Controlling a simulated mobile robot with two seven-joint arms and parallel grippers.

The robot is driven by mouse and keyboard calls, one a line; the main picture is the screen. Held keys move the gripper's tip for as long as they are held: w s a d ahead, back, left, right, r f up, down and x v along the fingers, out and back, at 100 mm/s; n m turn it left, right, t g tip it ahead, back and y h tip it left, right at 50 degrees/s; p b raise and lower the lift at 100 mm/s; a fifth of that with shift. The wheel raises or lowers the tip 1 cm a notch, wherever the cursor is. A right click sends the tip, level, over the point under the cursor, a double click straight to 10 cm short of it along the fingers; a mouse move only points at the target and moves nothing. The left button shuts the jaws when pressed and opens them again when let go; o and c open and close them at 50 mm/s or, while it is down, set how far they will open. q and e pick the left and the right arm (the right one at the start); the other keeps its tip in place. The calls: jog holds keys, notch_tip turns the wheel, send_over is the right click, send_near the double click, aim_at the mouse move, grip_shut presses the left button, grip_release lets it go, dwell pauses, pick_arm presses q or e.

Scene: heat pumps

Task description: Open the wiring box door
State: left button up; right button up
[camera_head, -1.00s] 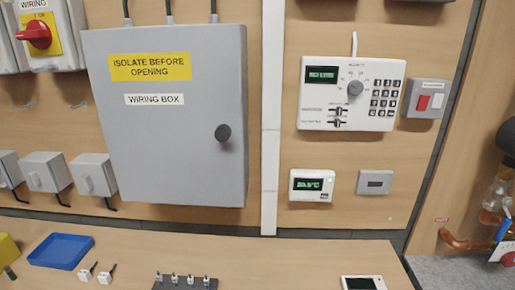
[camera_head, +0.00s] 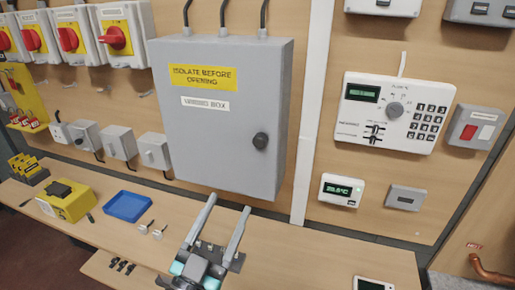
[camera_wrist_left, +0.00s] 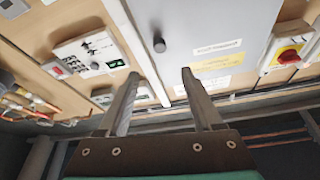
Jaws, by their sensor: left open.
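The grey wiring box (camera_head: 212,130) hangs on the wooden wall panel, its door shut. It carries a yellow "ISOLATE BEFORE OPENING" label and a white "WIRING BOX" label. A round dark knob (camera_head: 260,141) sits near the door's right edge. My left gripper (camera_head: 229,204) is open and empty, below the box in the head view, its fingers pointing up. In the left wrist view the box (camera_wrist_left: 220,20) shows upside down. There the knob (camera_wrist_left: 159,44) appears beyond and between the fingertips (camera_wrist_left: 160,73), apart from them. My right gripper is in neither view.
A bench (camera_head: 300,250) runs below the panel, with a blue tray (camera_head: 127,206), a yellow device (camera_head: 66,200) and small connectors on it. Right of the box are a white keypad controller (camera_head: 394,112) and a thermostat (camera_head: 341,190). Red rotary switches (camera_head: 116,37) hang at upper left.

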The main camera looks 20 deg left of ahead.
aim_at(258, 144)
pick_arm(q)
jog(key=p+x, duration=0.3)
jog(key=x, duration=1.2)
jog(key=shift+w+p, duration=0.1)
jog(key=shift+p, duration=0.2)
grip_shut()
dwell(1.0)
